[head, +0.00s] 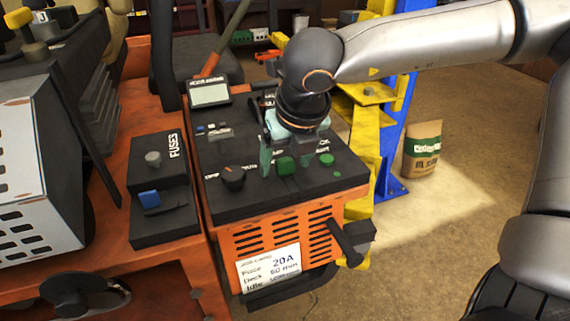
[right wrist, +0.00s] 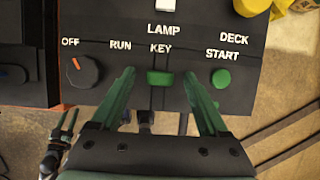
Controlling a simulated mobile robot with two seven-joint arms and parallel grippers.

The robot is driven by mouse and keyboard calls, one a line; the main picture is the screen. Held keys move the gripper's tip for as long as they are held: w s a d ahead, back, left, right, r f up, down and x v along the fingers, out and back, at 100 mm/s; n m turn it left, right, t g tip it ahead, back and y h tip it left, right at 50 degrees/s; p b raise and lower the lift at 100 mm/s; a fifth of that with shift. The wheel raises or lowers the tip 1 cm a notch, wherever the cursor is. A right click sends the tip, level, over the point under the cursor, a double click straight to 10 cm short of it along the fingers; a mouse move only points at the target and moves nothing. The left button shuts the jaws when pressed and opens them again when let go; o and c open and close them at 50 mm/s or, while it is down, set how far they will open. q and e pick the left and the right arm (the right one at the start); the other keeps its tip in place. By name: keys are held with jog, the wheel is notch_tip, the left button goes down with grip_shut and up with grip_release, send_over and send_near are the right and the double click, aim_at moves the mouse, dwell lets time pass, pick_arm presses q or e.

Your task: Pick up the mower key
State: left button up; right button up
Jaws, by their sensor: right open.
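The mower key is a small green block under the KEY label, on the dark control panel (head: 225,200). It shows in the head view (head: 286,166) and in the right wrist view (right wrist: 160,78). My right gripper (head: 284,172) is over the panel, pointing down. In the right wrist view my right gripper (right wrist: 160,84) is open, one green finger on each side of the key, with gaps between. I cannot tell how far the fingertips are above the panel. What looks like my left gripper (right wrist: 62,132) is small and dim at the lower left there.
A knob (right wrist: 82,71) between OFF and RUN is left of the key, and a green START button (right wrist: 221,78) is right. A fuse box (head: 160,190) stands left of the panel. A yellow-and-blue lift post (head: 385,120) stands behind, near a paper bag (head: 422,148).

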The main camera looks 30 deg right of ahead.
jog(key=shift+c, duration=0.3)
grip_shut()
dwell(0.4)
